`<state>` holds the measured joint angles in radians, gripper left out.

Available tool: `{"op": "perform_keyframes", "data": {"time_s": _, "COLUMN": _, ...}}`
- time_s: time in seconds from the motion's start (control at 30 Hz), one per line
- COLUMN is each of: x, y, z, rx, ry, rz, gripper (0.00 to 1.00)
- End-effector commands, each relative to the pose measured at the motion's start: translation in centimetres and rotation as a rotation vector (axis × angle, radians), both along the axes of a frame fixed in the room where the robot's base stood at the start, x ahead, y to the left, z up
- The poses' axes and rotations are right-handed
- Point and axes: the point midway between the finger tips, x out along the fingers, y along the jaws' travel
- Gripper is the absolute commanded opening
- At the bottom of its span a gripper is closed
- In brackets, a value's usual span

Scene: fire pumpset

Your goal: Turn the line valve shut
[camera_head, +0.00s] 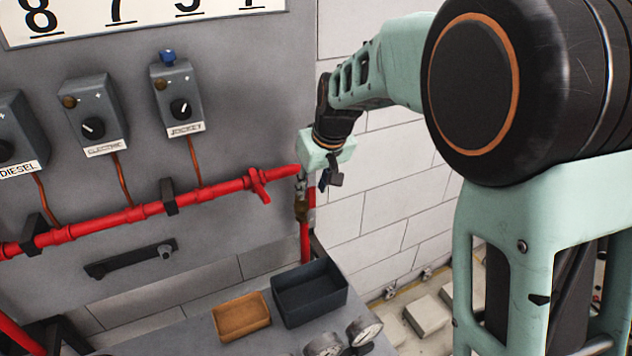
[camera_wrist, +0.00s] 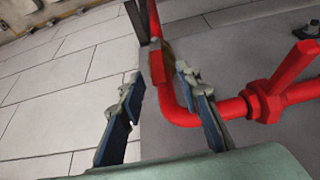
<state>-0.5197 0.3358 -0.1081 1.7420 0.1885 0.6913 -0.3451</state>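The pipe bend shows between and beyond the fingers. I see nothing held, and cannot tell whether a finger touches the valve.
The red pipe (camera_head: 105,219) runs along the grey panel, with a red branched fitting (camera_head: 258,184) left of my gripper. Control boxes (camera_head: 180,97) hang above. An orange tray (camera_head: 241,317), a dark bin (camera_head: 310,293) and gauges (camera_head: 364,330) are below. White wall (camera_head: 385,205) lies right.

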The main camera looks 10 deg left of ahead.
Motion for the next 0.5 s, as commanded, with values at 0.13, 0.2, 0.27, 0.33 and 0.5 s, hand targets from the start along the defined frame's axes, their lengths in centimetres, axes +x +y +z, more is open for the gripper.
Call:
{"op": "perform_keyframes", "data": {"time_s": 0.13, "x": 0.5, "y": 0.4, "z": -1.4, "rx": 0.000, "ry": 0.000, "rz": 0.000, "gripper": 0.31}}
{"op": "perform_keyframes", "data": {"time_s": 0.2, "x": 0.6, "y": 0.4, "z": -1.7, "rx": 0.001, "ry": -0.001, "rz": -0.001, "gripper": 0.31}}
{"op": "perform_keyframes", "data": {"time_s": 0.27, "x": 0.7, "y": 0.5, "z": -1.9, "rx": 0.001, "ry": -0.001, "rz": -0.001, "gripper": 0.31}}
{"op": "perform_keyframes", "data": {"time_s": 0.33, "x": 0.7, "y": 0.5, "z": -1.9, "rx": 0.002, "ry": -0.001, "rz": -0.001, "gripper": 0.31}}
{"op": "perform_keyframes", "data": {"time_s": 0.5, "x": 0.7, "y": 0.5, "z": -1.9, "rx": 0.002, "ry": -0.001, "rz": -0.001, "gripper": 0.31}}
